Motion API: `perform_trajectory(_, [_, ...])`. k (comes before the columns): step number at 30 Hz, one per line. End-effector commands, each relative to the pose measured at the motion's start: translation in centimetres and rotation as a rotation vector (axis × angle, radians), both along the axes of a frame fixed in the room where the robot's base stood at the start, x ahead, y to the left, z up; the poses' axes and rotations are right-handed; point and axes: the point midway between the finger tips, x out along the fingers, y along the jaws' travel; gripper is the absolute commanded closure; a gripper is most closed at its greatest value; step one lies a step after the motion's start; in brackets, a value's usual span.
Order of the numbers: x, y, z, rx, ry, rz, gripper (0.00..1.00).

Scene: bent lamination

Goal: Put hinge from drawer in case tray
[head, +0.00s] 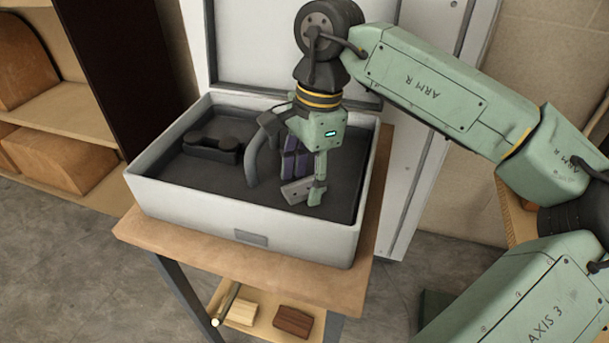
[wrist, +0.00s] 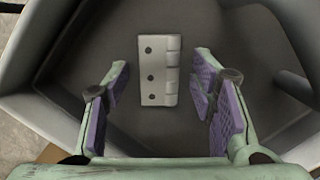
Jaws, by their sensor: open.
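The hinge (wrist: 158,72) is a light grey metal plate with several dark screw holes and a knuckle along one side. In the head view the hinge (head: 295,191) lies inside the open case, low in its dark tray (head: 215,178). My gripper (wrist: 160,88) is open, with purple pads on either side of the hinge in the wrist view. A gap shows between the hinge and each pad. In the head view my gripper (head: 303,180) points down into the right part of the tray. I cannot tell whether the hinge touches the tray floor.
The white case (head: 195,217) stands on a wooden-topped table (head: 240,274) with its lid (head: 290,40) raised behind. A dark moulded insert (head: 215,140) sits at the tray's back left. Wood pieces (head: 293,321) lie on the lower shelf. Shelving stands at the left.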

Motion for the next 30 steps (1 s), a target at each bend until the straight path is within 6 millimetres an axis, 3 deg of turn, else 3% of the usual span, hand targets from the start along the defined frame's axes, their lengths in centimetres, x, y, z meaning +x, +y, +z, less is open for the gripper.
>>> perform_trajectory(8, [0.2, -0.1, 1.2, -0.001, -0.002, -0.002, 0.49])
perform_trajectory(21, [0.7, -1.2, 10.0, 0.0, -0.002, 0.001, 0.49])
perform_trajectory(30, [0.8, -1.6, 12.3, 0.0, 0.0, 0.0, 0.49])
